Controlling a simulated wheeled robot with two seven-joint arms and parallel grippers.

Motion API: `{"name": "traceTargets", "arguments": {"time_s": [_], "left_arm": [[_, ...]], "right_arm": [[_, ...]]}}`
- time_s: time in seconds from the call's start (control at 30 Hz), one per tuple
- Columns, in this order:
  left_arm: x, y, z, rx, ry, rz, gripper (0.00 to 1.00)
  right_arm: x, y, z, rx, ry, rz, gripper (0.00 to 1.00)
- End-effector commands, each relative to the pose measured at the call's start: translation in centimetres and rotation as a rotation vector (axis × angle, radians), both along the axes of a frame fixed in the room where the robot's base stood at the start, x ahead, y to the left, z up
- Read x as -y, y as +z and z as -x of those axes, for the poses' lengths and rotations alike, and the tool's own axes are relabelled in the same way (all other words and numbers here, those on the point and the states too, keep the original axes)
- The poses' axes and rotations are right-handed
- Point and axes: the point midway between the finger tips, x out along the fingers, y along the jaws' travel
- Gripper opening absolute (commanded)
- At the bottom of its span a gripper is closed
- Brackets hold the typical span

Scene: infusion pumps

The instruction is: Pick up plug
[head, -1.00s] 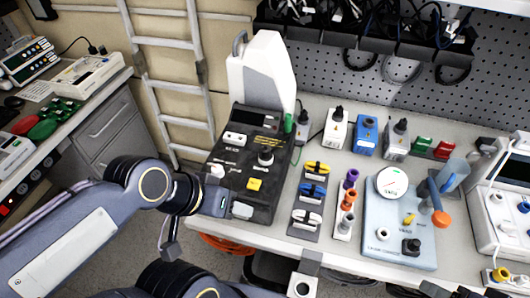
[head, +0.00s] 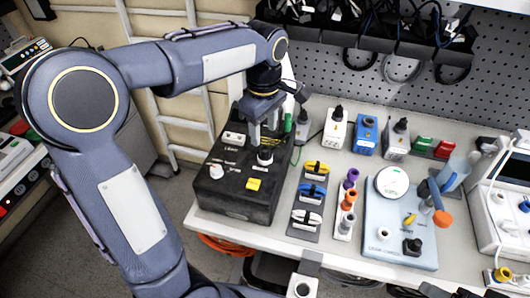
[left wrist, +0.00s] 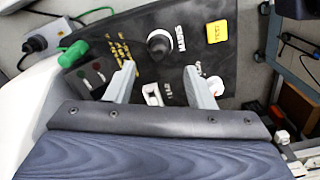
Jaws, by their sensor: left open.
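A black box (head: 235,203) stands on the left part of the bench. A dark round plug-like piece (head: 265,157) with a pale base stands upright on it; it also shows in the left wrist view (left wrist: 158,43), by the MAINS lettering. My left gripper (head: 264,138) is above the box, fingers pointing down, close to this piece. In the left wrist view my left gripper (left wrist: 160,70) is open, with nothing between its fingers; the dark piece appears just beyond the fingertips. Contact is not visible. My right gripper is out of view.
A yellow button (head: 253,184) and a white knob (head: 216,171) are on the box. A green cylinder (left wrist: 72,53) is at its edge. Coloured clips (head: 313,191) and a pale blue panel (head: 399,243) stand to the right. A ladder (head: 170,95) is behind my arm.

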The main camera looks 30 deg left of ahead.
Motion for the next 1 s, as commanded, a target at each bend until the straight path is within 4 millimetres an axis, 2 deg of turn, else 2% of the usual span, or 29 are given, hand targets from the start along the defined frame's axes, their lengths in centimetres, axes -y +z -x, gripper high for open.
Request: {"name": "traceTargets", "arguments": {"time_s": [0.4,0.67,1.0], "left_arm": [[0.2,-5.4,0.0,-0.002,-0.002,0.001,0.49],[0.2,-5.7,0.0,0.001,-0.002,0.001,0.49],[0.2,-5.7,0.0,0.001,-0.002,0.002,0.06]], "right_arm": [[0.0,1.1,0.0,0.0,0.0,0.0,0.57],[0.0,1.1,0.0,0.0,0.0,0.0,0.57],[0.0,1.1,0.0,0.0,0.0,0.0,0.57]]}}
